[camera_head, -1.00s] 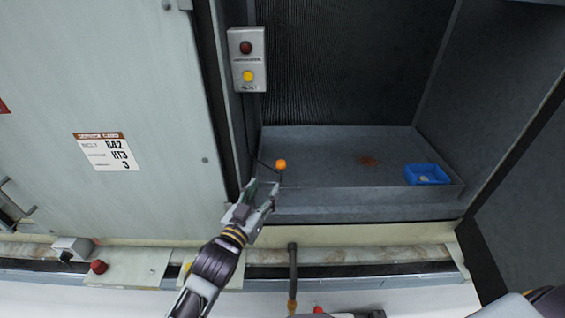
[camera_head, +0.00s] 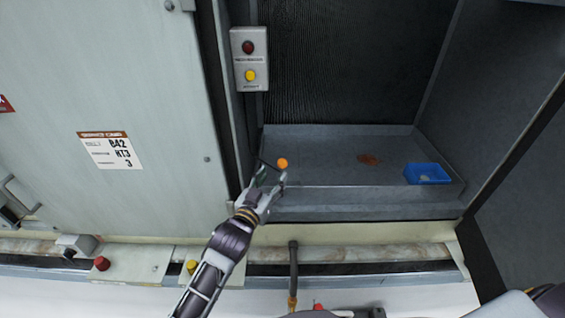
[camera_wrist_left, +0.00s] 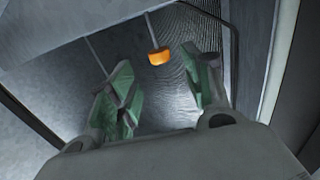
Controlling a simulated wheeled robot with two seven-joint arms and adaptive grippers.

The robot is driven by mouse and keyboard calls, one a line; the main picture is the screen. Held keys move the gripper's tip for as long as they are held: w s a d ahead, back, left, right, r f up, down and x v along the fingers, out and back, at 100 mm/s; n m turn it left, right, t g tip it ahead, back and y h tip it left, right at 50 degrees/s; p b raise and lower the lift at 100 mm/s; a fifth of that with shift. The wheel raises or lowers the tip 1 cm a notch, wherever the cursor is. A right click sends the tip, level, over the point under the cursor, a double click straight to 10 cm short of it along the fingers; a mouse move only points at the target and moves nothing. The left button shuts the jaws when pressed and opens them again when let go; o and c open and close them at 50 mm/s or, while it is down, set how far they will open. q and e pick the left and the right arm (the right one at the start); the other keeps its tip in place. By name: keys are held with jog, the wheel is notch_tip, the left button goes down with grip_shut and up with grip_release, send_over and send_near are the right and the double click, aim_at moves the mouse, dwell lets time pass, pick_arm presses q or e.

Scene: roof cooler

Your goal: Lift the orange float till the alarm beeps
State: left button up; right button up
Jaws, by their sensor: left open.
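The orange float (camera_head: 282,163) is a small ball-like piece at the left front of the grey basin (camera_head: 330,208). In the left wrist view the float (camera_wrist_left: 159,56) hangs on a thin rod, beyond and between the two green-padded fingers. My left gripper (camera_head: 271,178) is open, just below and beside the float in the head view, with nothing between its fingers. Whether a finger touches the float cannot be told. The alarm box (camera_head: 249,58) on the wall has a dark red lamp and a yellow button. My right gripper is not in view; part of my right arm shows at bottom right.
A blue tray (camera_head: 427,174) sits at the basin's right, and a rust-coloured patch (camera_head: 369,160) lies on its floor. A large pale panel (camera_head: 110,210) with a label closes off the left. An upright pipe (camera_head: 293,270) stands in front.

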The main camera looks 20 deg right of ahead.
aim_at(281, 166)
pick_arm(q)
jog(key=shift+p+x, duration=0.5)
jog(key=shift+x, duration=3.75)
grip_shut()
